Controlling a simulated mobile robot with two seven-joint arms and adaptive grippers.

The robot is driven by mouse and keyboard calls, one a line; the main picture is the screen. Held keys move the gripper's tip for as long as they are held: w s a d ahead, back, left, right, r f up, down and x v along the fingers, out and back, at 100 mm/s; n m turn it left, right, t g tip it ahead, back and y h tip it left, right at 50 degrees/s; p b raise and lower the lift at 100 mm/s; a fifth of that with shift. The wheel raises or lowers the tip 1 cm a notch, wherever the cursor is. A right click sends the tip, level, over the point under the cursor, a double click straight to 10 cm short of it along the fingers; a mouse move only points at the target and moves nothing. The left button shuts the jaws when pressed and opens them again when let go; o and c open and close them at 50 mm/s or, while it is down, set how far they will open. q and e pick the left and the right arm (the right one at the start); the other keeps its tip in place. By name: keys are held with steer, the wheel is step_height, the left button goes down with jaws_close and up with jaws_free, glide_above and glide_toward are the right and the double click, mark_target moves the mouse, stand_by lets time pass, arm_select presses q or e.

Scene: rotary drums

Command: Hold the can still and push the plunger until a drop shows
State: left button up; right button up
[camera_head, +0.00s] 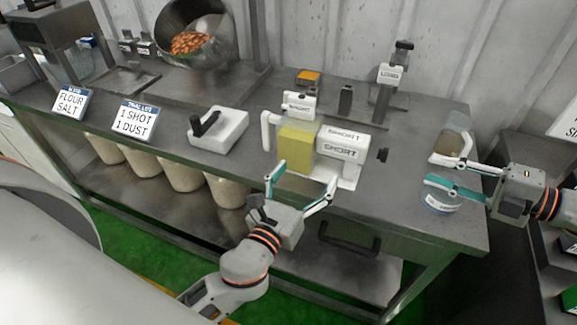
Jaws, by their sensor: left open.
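A clear container of yellow liquid (296,146) stands upright on the bench with a white handle at its left side. A white block labelled SHORT (345,144) sits beside it, with a black knob (383,155) at its right end. I cannot tell for certain which parts are the can and the plunger, and no drop is visible. My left gripper (300,184) is open and empty in front of the yellow container, fingers spread and apart from it. My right gripper (432,170) looks open at the bench's right end, between a jug and a small tub.
The clear jug (455,139) stands behind my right gripper and the labelled tub (441,201) lies below it. A white block with a black lever (218,130) is left of the yellow container. A LONG-labelled stand (388,75) is behind. Signs and a drum (198,35) occupy the left.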

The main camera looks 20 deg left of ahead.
mark_target(293, 157)
arm_select(q)
steer(key=shift+y, duration=0.8)
steer(key=a, duration=0.2)
steer(key=w+a, duration=0.1)
steer(key=a, duration=0.1)
steer(key=shift+w+a, duration=0.1)
steer(key=shift+a, duration=0.25)
steer(key=shift+w+a, duration=0.1)
steer(key=shift+w, duration=0.2)
steer(key=shift+w+a, duration=0.2)
steer(key=shift+w, duration=3.3)
steer(key=c, duration=1.6)
steer(key=shift+f, duration=0.2)
